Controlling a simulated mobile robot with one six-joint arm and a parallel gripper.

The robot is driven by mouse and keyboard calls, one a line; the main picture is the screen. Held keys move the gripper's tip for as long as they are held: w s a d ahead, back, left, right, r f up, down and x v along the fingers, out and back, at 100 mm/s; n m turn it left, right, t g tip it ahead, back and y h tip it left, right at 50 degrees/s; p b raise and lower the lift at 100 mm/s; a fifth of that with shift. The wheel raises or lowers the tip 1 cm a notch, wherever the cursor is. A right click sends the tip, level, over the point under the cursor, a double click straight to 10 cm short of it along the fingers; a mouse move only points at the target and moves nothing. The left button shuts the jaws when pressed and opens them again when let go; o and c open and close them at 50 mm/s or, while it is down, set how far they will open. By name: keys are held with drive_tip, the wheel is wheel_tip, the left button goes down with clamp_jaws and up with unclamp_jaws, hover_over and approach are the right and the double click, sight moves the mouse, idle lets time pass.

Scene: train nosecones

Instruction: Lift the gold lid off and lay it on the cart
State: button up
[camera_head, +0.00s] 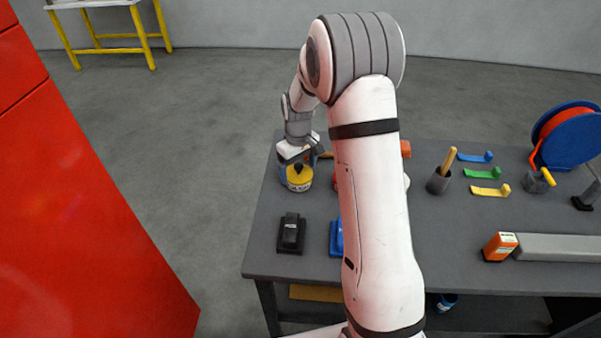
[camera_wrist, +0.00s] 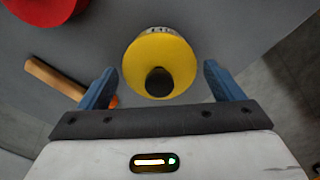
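A yellow-gold lid (camera_head: 299,175) with a dark knob sits on a pale, labelled can (camera_head: 299,187) near the far left corner of the dark grey worktop (camera_head: 268,235). In the wrist view the lid (camera_wrist: 145,55) is between and beyond the fingertips, with its dark knob (camera_wrist: 159,82) toward my gripper (camera_wrist: 160,85). The blue fingers are spread wide, one on each side, with gaps to the lid and nothing held. In the head view my gripper (camera_head: 296,160) is just above and behind the can. I cannot tell which surface is the cart.
A black block-like tool (camera_head: 291,233) and a blue one (camera_head: 336,238) stand nearer the front edge. In the wrist view a wooden handle (camera_wrist: 52,80) lies beside the left finger and a red round thing (camera_wrist: 45,8) is at top left. A red cabinet (camera_head: 80,220) stands left.

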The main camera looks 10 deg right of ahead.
drive_tip(key=c, duration=0.8)
drive_tip(key=shift+r, duration=0.1)
